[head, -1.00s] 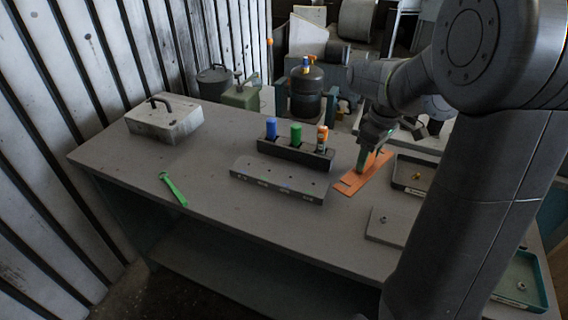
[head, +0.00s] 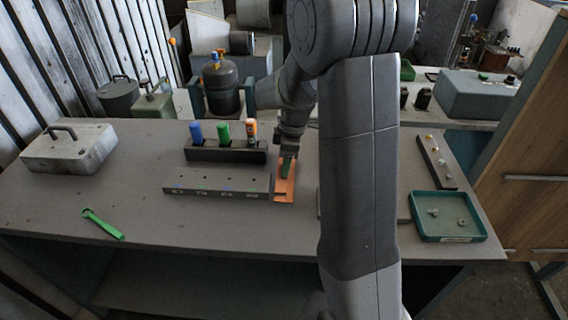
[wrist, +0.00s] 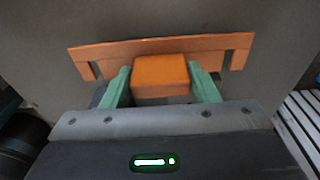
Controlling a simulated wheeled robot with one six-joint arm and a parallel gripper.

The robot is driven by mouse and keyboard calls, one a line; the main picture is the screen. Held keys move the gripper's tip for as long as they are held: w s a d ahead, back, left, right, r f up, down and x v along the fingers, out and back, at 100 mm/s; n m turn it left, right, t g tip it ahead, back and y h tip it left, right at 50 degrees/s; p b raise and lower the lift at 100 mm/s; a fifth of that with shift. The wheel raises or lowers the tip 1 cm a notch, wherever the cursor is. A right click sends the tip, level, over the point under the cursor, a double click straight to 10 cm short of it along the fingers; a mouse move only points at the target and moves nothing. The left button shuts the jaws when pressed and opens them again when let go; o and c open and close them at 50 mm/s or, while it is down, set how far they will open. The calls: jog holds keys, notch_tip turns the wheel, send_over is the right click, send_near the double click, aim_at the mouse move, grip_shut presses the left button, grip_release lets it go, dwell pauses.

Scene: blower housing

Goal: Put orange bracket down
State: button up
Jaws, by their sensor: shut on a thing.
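The orange bracket (head: 284,190) is at the right end of the grey slotted block on the bench in the head view. In the wrist view the bracket (wrist: 110,52) is a long flat strip with short legs at both ends and a raised block in the middle. My gripper (wrist: 162,82) has its green fingers closed on the two sides of that raised block. In the head view my gripper (head: 287,166) points down over the bracket. I cannot tell whether the bracket touches the bench top.
A grey block (head: 217,183) and a black rack (head: 225,152) with blue, green and orange-white cylinders stand close left of the bracket. A green wrench (head: 102,223) and a metal box (head: 70,148) are further left. A teal tray (head: 447,216) is right. My arm hides the bench between.

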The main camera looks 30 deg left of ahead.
aim_at(291, 172)
jog(key=shift+f, duration=0.95)
jog(key=shift+f, duration=0.2)
jog(key=o, duration=1.5)
jog(key=shift+r, duration=0.1)
jog(key=r, duration=0.4)
jog(key=d+r, duration=0.1)
jog(key=r, duration=0.7)
jog(key=shift+w+d, duration=0.2)
jog(key=shift+w, duration=0.15)
